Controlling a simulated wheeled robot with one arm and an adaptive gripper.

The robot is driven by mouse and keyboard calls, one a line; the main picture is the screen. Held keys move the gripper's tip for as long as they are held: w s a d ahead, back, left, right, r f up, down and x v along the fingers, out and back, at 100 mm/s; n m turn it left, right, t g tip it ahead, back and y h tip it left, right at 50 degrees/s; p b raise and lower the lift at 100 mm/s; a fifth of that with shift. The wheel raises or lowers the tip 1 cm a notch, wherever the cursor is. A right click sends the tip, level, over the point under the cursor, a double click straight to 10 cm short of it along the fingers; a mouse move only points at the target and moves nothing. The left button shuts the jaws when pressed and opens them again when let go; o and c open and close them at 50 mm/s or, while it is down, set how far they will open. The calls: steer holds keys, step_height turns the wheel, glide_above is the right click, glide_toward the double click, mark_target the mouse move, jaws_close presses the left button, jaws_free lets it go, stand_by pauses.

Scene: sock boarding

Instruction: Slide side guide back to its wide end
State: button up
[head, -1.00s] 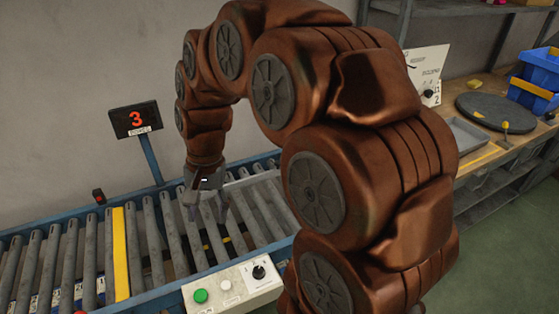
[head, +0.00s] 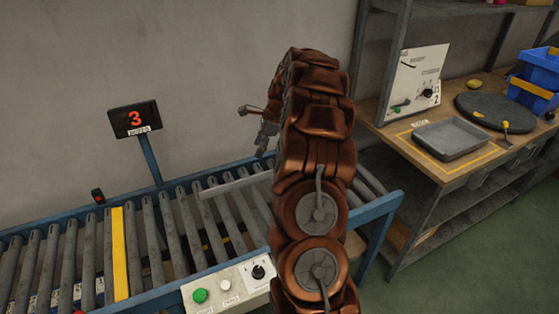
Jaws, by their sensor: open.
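The side guide looks to be the light grey bar (head: 230,184) lying at a slant over the rollers, right of the middle of the roller conveyor (head: 180,222). Its right end is hidden behind my arm. My gripper (head: 252,128) is open and empty, raised above the far side of the conveyor and apart from the bar. One finger points left and the other points down. Part of the gripper is hidden by my arm.
A yellow strip (head: 120,255) crosses the rollers at left. A display (head: 135,119) reading 3 stands behind the conveyor. A control box (head: 228,288) with a green button and a dial is at the front. A workbench (head: 440,172) with a grey tray (head: 450,139) stands at right.

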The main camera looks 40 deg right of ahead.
steer(key=s+d+f+m, duration=0.2)
steer(key=d+f+m, duration=0.3)
steer(key=d, duration=0.6)
steer(key=shift+t+h, duration=0.3)
steer(key=shift+h, duration=0.1)
steer(key=shift+p+x, duration=1)
steer(key=shift+x, duration=3.05)
steer(key=shift+w+d, duration=0.15)
steer(key=shift+d, duration=0.05)
jaws_close()
